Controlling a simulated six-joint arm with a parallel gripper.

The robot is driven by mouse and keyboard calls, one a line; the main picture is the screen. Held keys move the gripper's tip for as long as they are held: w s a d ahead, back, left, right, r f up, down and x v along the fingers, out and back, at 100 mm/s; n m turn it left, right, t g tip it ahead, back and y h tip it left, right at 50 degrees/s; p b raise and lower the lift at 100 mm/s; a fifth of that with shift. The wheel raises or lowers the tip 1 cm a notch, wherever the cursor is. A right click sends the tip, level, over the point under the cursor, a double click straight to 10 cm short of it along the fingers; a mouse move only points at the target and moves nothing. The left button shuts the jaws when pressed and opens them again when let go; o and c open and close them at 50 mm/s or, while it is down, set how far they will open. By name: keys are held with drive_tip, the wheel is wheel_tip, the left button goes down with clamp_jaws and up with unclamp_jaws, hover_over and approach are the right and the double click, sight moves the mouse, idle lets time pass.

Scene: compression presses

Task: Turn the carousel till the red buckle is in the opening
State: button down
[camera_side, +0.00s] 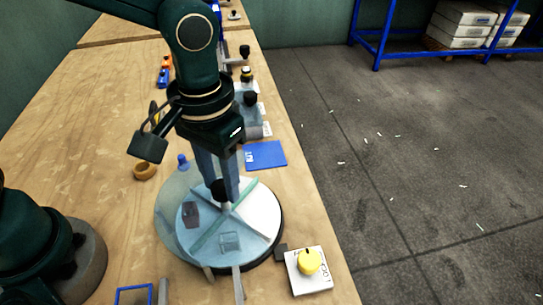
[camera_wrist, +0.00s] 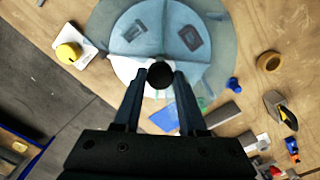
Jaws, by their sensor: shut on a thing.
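The round carousel (camera_side: 205,258) lies under a bluish see-through cover, with dividers between its compartments. A brighter white sector (camera_side: 262,212) on the right looks like the opening, and I see nothing in it. A dark reddish piece, probably the red buckle (camera_side: 191,213), lies under the cover on the left; it also shows in the wrist view (camera_wrist: 190,38). A pale grey-blue piece (camera_side: 230,241) lies in the front compartment. My gripper (camera_side: 223,194) points down at the centre, shut on the black knob (camera_wrist: 160,75). The fingers partly hide the carousel's far side.
A white plate with a yellow knob (camera_side: 309,261) stands front right, close to the carousel. A blue sheet (camera_side: 265,155) lies behind it. A wooden ring (camera_side: 145,171) and a small blue piece (camera_side: 183,161) lie behind left. The table's right edge is near.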

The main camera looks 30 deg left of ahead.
drive_tip(key=shift+r+n, duration=0.1)
drive_tip(key=shift+n, duration=14)
drive_tip(key=shift+c, duration=2.3)
unclamp_jaws()
